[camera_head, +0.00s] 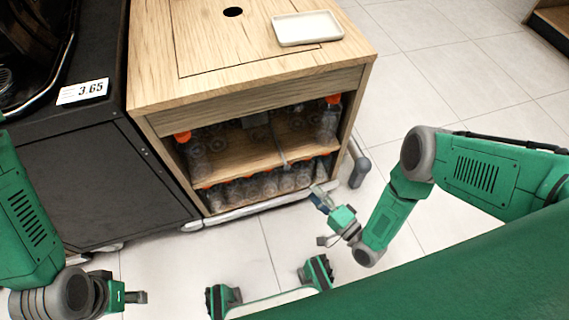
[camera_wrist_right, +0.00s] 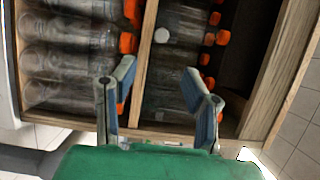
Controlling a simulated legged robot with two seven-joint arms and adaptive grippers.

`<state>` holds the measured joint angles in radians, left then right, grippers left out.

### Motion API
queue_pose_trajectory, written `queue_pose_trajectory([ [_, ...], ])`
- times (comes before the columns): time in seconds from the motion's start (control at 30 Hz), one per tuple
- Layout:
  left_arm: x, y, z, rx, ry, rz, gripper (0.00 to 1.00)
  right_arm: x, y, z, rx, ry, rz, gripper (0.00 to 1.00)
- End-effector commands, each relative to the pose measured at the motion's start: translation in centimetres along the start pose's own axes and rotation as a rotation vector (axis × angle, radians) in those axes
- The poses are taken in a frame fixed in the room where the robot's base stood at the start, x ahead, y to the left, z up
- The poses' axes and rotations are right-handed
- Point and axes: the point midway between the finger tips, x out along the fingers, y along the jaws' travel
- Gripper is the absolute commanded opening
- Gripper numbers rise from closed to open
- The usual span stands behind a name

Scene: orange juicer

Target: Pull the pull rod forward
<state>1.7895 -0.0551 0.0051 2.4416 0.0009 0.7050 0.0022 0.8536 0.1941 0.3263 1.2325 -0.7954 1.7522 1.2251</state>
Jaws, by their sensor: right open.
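The wooden juicer cabinet (camera_head: 270,70) has an open front with shelves of clear, orange-capped bottles. A thin grey rod (camera_head: 279,150) slants down inside it, and a thick grey cylindrical handle (camera_head: 359,170) stands outside its lower right side. I cannot tell for certain which is the pull rod. My right gripper (camera_head: 320,199) is in front of the cabinet's lower right opening, left of the grey handle. In the wrist view, its fingers (camera_wrist_right: 158,72) are apart and empty, facing the bottles (camera_wrist_right: 70,60). My left gripper (camera_head: 138,297) is low at the left, away from the cabinet, its jaws seen edge-on.
A white tray (camera_head: 307,27) and a round hole (camera_head: 233,12) are on the cabinet top. A black counter (camera_head: 95,165) with a 3.65 price tag (camera_head: 83,92) stands left. A pale metal base rail (camera_head: 265,207) runs along the cabinet bottom. Tiled floor (camera_head: 430,75) is clear at right.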

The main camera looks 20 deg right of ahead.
Motion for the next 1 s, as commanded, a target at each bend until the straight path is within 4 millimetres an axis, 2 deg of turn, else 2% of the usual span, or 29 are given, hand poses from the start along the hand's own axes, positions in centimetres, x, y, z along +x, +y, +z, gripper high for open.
queue_pose_trajectory([
  [0.3, 1.7, 0.0, 0.1, 0.000, 0.001, 0.000, 0.40, 7.0, 0.1, 0.2, -0.004, -0.001, -0.001, 0.40],
  [0.5, 2.5, 0.0, 0.1, -0.001, 0.001, 0.000, 0.40, 10.3, 0.1, 0.2, -0.003, -0.001, 0.001, 0.40],
  [0.7, 2.8, 0.0, 0.1, -0.001, 0.001, 0.000, 0.40, 11.9, 0.0, 0.1, -0.002, 0.000, 0.001, 0.40],
  [1.0, 2.8, 0.0, 0.1, 0.000, 0.001, 0.000, 0.40, 12.1, -0.1, 0.2, -0.003, 0.000, 0.003, 0.40],
])
